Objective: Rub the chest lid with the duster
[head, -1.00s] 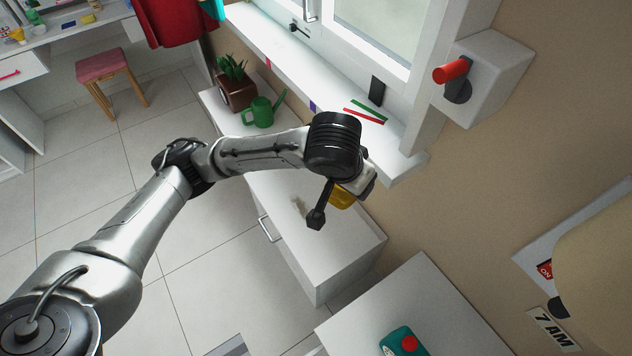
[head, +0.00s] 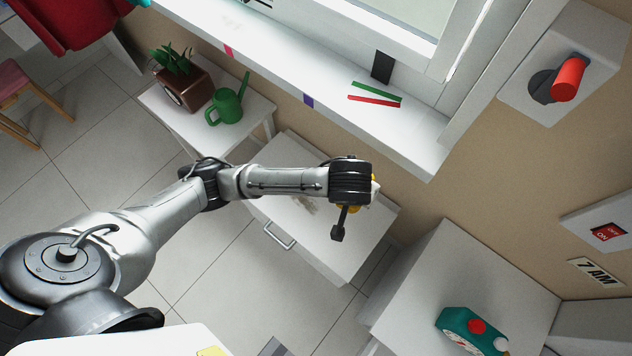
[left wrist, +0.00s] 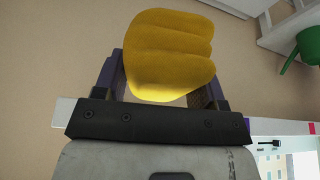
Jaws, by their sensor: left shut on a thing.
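The duster (left wrist: 168,55) is a yellow, ribbed, soft-looking thing. In the left wrist view it sits between the fingers of my left gripper (left wrist: 168,92), which is shut on it. In the head view the gripper itself is mostly hidden behind my wrist; only bits of yellow show beside it. The chest is a white box with a bar handle on its front. Its lid (head: 325,240) carries a greyish-brown smudge, partly covered by my forearm. My left wrist is over the lid's right part; I cannot tell whether the duster touches it. My right gripper is not in view.
A window sill (head: 290,65) with red and green strips runs behind the chest. A green watering can (head: 226,105) and potted plant (head: 177,65) stand on a white table to the left. A white cabinet (head: 450,275) with a teal object (head: 470,328) stands at right.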

